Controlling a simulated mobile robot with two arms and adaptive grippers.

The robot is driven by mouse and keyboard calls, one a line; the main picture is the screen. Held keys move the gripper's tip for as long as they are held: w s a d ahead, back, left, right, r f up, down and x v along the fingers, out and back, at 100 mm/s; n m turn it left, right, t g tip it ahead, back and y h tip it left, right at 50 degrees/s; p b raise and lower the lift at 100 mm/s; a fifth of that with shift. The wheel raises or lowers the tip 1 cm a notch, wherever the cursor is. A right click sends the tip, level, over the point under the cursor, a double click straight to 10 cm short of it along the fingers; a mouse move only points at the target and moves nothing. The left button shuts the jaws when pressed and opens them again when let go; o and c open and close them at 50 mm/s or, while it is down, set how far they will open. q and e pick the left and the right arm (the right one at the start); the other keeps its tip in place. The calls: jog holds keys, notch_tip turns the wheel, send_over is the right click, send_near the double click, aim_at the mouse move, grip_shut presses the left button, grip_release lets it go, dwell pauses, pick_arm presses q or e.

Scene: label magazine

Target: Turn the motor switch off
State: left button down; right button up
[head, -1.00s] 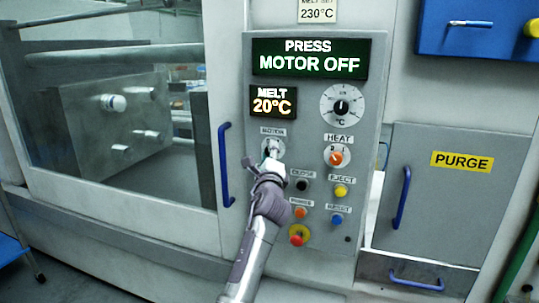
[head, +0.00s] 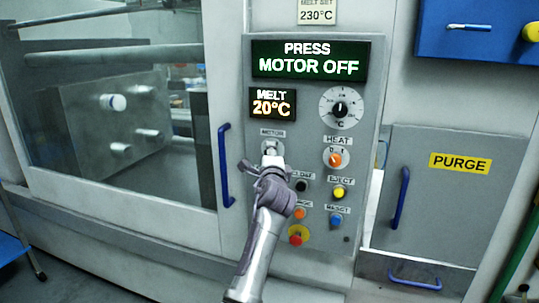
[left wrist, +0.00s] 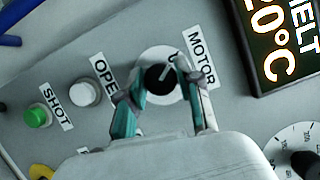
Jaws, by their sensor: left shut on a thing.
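The motor switch is a black knob on a round white plate (head: 265,147), under the MOTOR label on the grey control panel. In the left wrist view the black knob (left wrist: 158,78) has a light pointer line. My left gripper (head: 271,157) reaches up to the switch from below. In the left wrist view its two fingers (left wrist: 160,84) stand either side of the knob and are shut on it. The green display (head: 308,59) reads PRESS MOTOR OFF. The gripper partly hides the plate and the labels below it. My right gripper is not in view.
A blue door handle (head: 226,165) stands to the left. The purge cover (head: 440,205) is at the right.

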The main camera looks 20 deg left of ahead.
pick_arm(q)
jog(key=c, duration=0.8)
grip_release()
jog(key=v, duration=1.2)
jog(key=shift+f, duration=0.1)
jog(key=shift+w+f, duration=0.1)
